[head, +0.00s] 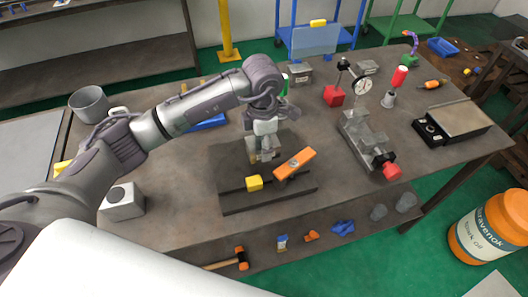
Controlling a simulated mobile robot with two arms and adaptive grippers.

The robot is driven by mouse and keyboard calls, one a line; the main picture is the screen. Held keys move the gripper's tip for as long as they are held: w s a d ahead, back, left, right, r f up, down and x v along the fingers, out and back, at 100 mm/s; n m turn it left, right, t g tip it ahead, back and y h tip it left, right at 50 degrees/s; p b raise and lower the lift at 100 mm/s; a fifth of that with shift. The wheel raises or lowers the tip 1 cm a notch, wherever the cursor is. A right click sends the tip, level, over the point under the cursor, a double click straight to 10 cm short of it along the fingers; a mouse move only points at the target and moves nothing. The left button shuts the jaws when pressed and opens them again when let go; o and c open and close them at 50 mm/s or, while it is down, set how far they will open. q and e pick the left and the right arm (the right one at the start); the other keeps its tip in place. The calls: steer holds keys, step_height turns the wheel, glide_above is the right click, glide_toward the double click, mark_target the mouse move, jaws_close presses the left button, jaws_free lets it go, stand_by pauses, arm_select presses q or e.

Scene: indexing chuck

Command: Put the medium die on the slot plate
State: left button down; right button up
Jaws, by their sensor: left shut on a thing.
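The dark slot plate (232,164) lies near the middle of the table. A yellow block (254,183) and an orange bar (296,163) are at its front part. My left gripper (264,146) points down over the back part of the plate, behind the yellow block. It is shut on a small grey metallic piece (263,156), which I take for the medium die. The fingers hide much of it, and I cannot tell whether it touches the plate. A grey block with a round dark hole (122,202) stands at the table's left front. My right gripper is not in view.
A dial gauge (362,86) on a red base (333,96) and a grey vise (362,138) stand right of the plate. The table between plate and vise is mostly clear. An orange-white drum (492,228) stands at right.

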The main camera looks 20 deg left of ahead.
mark_target(262, 164)
arm_select(q)
steer(key=shift+f, duration=0.4)
step_height(262, 164, down, 3)
steer(key=shift+r+p, duration=0.15)
steer(key=shift+p, duration=0.4)
steer(key=shift+f, duration=0.55)
steer(key=c, duration=0.7)
jaws_free()
steer(key=o, duration=0.4)
steer(key=shift+s, duration=0.1)
steer(key=shift+c, duration=0.2)
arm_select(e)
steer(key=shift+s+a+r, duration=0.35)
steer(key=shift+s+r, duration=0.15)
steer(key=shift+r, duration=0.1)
